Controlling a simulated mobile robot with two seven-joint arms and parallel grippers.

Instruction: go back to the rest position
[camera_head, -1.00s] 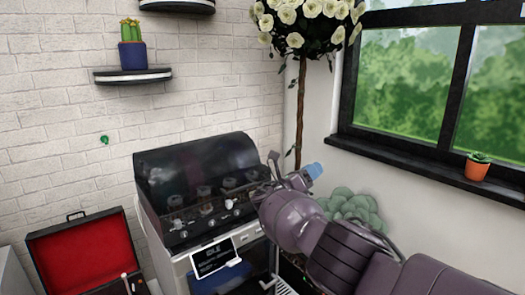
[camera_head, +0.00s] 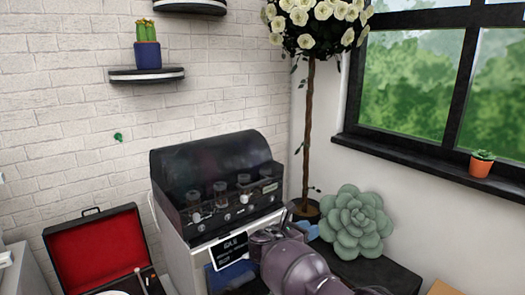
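My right gripper (camera_head: 262,238) is low in the middle of the head view, in front of the machine with the dark hood. Its arm comes up from the bottom edge. The fingers are small and overlap the machine's front, so I cannot tell whether they are open or shut, or whether they hold anything. A light blue part (camera_head: 308,230) shows just beside the wrist. My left gripper is not in view.
The dark-hooded machine (camera_head: 210,160) with a small display sign (camera_head: 229,250) stands against the brick wall. An open red-lined case (camera_head: 92,250) is at left. A large green succulent (camera_head: 355,222) sits at right on a dark surface. A potted plant (camera_head: 481,164) is on the windowsill.

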